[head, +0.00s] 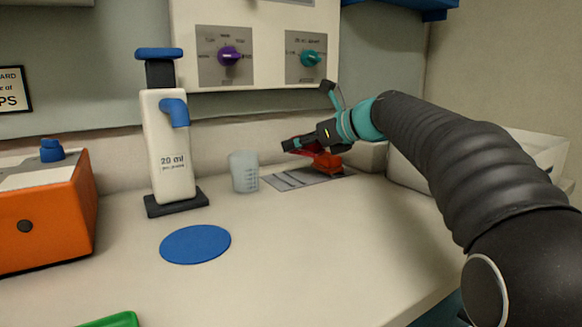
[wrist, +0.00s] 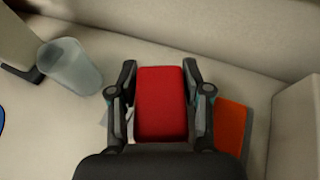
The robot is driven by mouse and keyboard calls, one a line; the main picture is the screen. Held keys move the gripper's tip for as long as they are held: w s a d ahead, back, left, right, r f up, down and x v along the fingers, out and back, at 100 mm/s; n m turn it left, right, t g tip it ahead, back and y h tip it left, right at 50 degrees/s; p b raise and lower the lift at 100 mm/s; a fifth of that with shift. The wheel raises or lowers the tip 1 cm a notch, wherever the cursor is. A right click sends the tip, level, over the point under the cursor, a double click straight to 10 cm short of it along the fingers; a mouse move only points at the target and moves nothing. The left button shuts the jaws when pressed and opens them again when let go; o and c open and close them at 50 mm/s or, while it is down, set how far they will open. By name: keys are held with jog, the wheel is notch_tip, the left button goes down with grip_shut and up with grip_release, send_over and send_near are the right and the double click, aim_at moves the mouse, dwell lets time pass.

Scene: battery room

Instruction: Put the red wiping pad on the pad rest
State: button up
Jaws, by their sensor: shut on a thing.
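My gripper (wrist: 160,95) is shut on the red wiping pad (wrist: 160,103), with one finger at each side of it. In the head view, my gripper (head: 303,143) is over a flat grey striped plate (head: 287,181), which seems to be the pad rest. The wrist view shows part of the grey plate (wrist: 259,133) at the right. An orange-red pad (wrist: 230,128) lies on its right part. In the head view, red shows below my gripper, and I cannot clearly part the two pads there. Whether the held pad touches the plate is unclear.
A translucent measuring cup (head: 244,172) stands just left of the plate. Further left are a white pump bottle (head: 168,150), a blue disc (head: 195,244) and an orange box (head: 45,215). A pale bin (head: 405,172) stands at the right.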

aim_at(291, 174)
jog(key=shift+w+a+f, duration=0.2)
jog(key=shift+a+f, duration=0.15)
jog(key=shift+a, duration=0.15)
jog(key=shift+w+a+f, duration=0.2)
jog(key=shift+a+f, duration=0.15)
jog(key=shift+a, duration=0.15)
jog(key=shift+f+b, duration=0.65)
jog(key=shift+f, duration=1.3)
jog(key=o, duration=1.3)
jog(key=shift+f, duration=0.1)
jog(key=shift+c, duration=0.2)
jog(key=shift+d+r, duration=0.15)
jog(key=shift+r, duration=0.05)
jog(key=v, duration=1.1)
jog(key=shift+s+d+r+p, duration=0.2)
jog(key=shift+s+p, duration=0.1)
jog(key=shift+p, duration=0.1)
